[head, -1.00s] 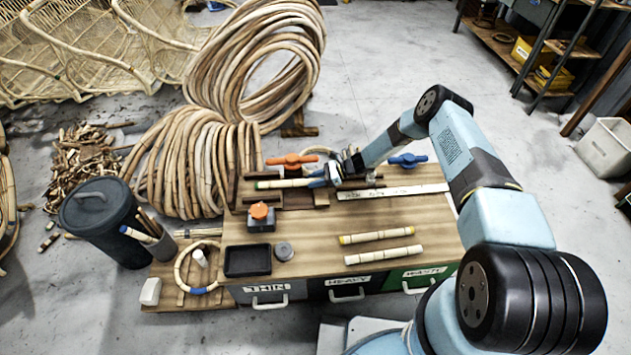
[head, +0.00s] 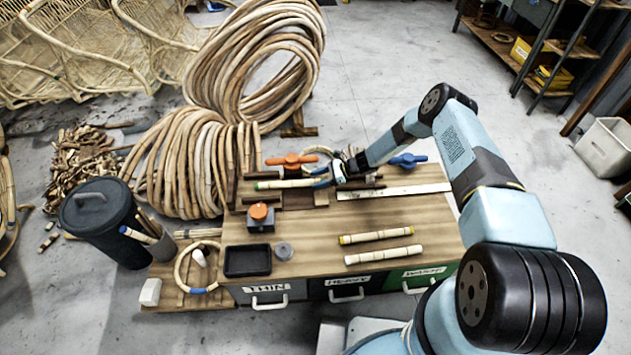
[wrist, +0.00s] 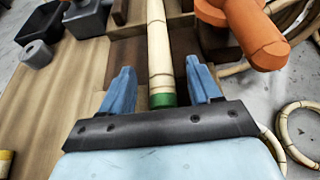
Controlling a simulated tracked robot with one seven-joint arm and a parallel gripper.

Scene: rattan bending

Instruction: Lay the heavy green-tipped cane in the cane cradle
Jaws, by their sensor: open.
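The heavy green-tipped cane (head: 290,184) lies level along the dark wooden cane cradle (head: 320,197) at the back of the bench. One green end points left in the head view. In the wrist view the cane (wrist: 157,50) runs between dark cradle blocks (wrist: 185,42), with a green end close to my palm. My gripper (head: 326,179) is at the cane's right end. In the wrist view its blue fingers (wrist: 162,85) stand open on either side of the cane, with visible gaps. Contact underneath the cane is hidden.
Two pale canes, one yellow-tipped (head: 375,236) and one white-tipped (head: 383,255), lie at the bench front. An orange-handled clamp (head: 291,160), a blue-handled clamp (head: 408,160) and a ruler (head: 395,192) are nearby. An orange-knobbed block (head: 260,218) and black tray (head: 247,261) stand left.

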